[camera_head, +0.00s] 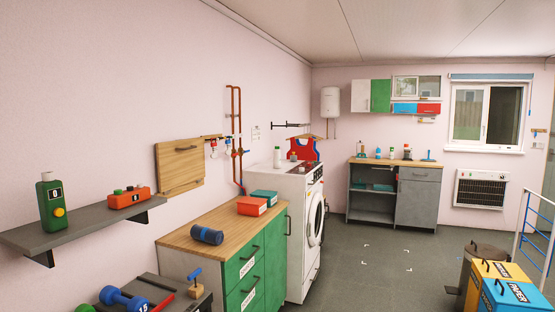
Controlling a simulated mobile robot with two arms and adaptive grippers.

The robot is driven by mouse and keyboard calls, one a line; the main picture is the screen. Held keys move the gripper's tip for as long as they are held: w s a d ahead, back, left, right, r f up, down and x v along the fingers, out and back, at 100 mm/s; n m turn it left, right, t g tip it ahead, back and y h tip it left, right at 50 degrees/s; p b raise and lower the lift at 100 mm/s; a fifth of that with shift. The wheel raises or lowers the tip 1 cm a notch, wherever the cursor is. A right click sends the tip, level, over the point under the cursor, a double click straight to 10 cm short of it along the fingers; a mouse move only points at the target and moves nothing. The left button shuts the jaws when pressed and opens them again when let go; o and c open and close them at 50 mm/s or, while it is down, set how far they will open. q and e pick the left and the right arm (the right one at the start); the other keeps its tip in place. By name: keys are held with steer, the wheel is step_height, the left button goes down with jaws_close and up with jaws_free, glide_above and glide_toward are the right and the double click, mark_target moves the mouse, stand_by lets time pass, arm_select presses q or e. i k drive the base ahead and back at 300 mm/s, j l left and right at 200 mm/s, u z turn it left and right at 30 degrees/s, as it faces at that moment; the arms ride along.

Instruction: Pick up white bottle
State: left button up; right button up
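A small white bottle (277,157) stands upright on top of the white washing machine (300,190), near its back left edge by the wall. It looks free-standing, with nothing gripping it. A dark reddish object (293,156) is beside it to the right. Neither of my grippers shows in the head view, and no arm is in the picture.
A grey shelf (90,232) juts from the left wall. Bins (515,297) stand at lower right. The middle floor is open.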

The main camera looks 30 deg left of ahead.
mark_target(276, 153)
steer(key=i+l+z, duration=0.1)
steer(key=i, duration=0.25)
steer(key=i+l+z, duration=0.1)
steer(key=i, duration=0.2)
steer(key=i+u, duration=0.1)
steer(key=i, duration=0.65)
steer(key=i+u, duration=0.15)
steer(key=i, duration=0.55)
steer(key=i+l+u, duration=0.1)
steer(key=i, duration=0.65)
